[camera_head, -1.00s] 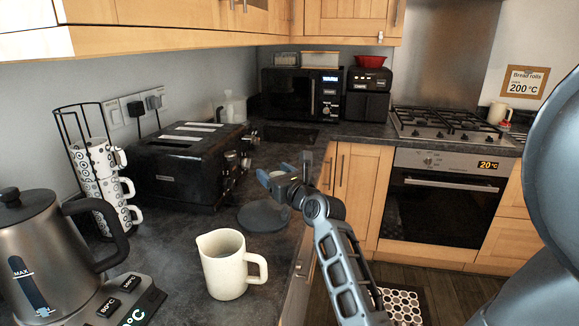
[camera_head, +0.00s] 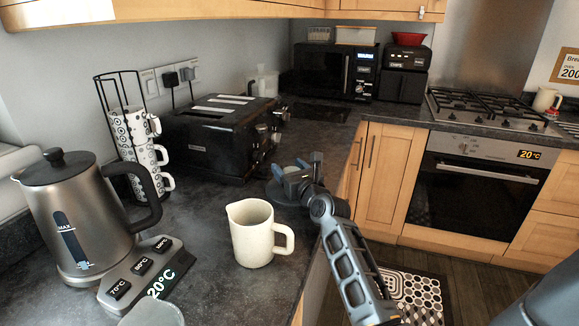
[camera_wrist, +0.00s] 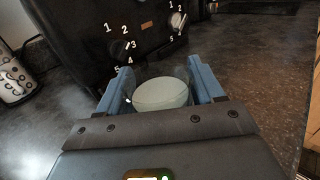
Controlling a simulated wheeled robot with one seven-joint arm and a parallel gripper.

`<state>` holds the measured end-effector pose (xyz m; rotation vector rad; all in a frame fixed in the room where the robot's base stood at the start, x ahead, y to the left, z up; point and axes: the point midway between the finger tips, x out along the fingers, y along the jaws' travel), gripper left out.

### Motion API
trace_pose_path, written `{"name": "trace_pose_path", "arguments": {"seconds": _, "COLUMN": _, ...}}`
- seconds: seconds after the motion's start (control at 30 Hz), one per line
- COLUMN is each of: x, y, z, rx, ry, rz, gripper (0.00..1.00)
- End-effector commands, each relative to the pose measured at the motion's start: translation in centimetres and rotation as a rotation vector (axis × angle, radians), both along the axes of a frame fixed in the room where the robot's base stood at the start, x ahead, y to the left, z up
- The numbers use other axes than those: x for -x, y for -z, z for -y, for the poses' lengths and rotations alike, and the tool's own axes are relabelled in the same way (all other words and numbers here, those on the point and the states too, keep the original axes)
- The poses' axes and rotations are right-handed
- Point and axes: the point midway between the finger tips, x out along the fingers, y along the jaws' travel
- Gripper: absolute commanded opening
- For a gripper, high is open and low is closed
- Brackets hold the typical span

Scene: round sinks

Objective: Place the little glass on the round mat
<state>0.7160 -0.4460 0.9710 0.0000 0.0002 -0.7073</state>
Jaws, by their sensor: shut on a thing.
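In the wrist view my gripper (camera_wrist: 163,84) is shut on the little glass (camera_wrist: 162,95), a pale greenish round shape between the two blue fingers. The glass is hard to make out in the head view. I cannot tell whether its base touches the mat.
The black toaster (camera_head: 215,140) is just behind. A kettle (camera_head: 85,215) and a mug rack (camera_head: 137,145) are at left. The worktop's edge (camera_head: 300,285) runs close on the right.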

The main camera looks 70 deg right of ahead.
Motion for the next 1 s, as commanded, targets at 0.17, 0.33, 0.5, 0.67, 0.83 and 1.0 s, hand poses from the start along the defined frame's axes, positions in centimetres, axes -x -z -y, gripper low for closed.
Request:
{"name": "trace_pose_path", "arguments": {"seconds": 0.17, "x": 0.0, "y": 0.0, "z": 0.0, "rx": 0.001, "ry": 0.0, "rz": 0.001, "gripper": 0.27}}
{"name": "trace_pose_path", "arguments": {"seconds": 0.33, "x": 0.0, "y": 0.2, "z": 0.0, "rx": -0.001, "ry": 0.0, "rz": 0.001, "gripper": 0.72}}
{"name": "trace_pose_path", "arguments": {"seconds": 0.5, "x": 0.0, "y": 0.2, "z": 0.0, "rx": 0.0, "ry": 0.0, "rz": 0.0, "gripper": 0.89}}
{"name": "trace_pose_path", "arguments": {"seconds": 0.67, "x": 0.0, "y": 0.2, "z": 0.0, "rx": 0.0, "ry": 0.0, "rz": 0.0, "gripper": 0.92}}
{"name": "trace_pose_path", "arguments": {"seconds": 0.83, "x": 0.0, "y": -0.1, "z": 0.0, "rx": 0.001, "ry": 0.0, "rz": 0.0, "gripper": 0.92}}
{"name": "trace_pose_path", "arguments": {"seconds": 1.0, "x": 1.3, "y": 0.0, "z": -1.1, "rx": -0.001, "ry": 0.0, "rz": -0.002, "gripper": 0.92}}
